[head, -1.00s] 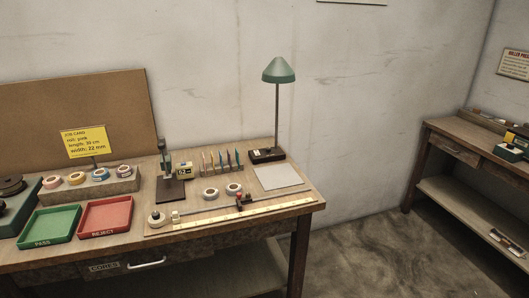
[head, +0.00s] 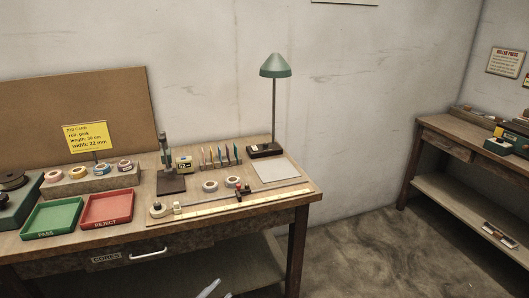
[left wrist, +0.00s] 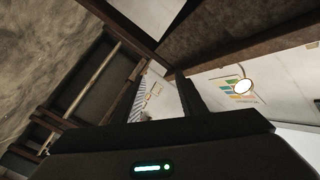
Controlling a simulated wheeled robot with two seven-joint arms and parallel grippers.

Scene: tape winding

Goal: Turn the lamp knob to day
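The lamp has a green shade (head: 275,66) on a thin upright pole above a dark base (head: 265,151) at the back right of the workbench. A small pale spot shows on the base's front left; the knob and its setting are too small to make out. My left gripper (head: 209,288) shows as a pale, partly cut-off shape at the bottom edge, in front of and below the bench, far from the lamp. In the left wrist view its two dark fingers (left wrist: 163,95) stand apart with nothing between them. My right gripper is not in view.
A grey sheet (head: 276,171) lies before the lamp base, with a rack of coloured tools (head: 221,157) to its left. A ruler board (head: 240,202) runs along the front edge. Green (head: 53,219) and red (head: 107,209) trays sit left. Floor to the right is clear.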

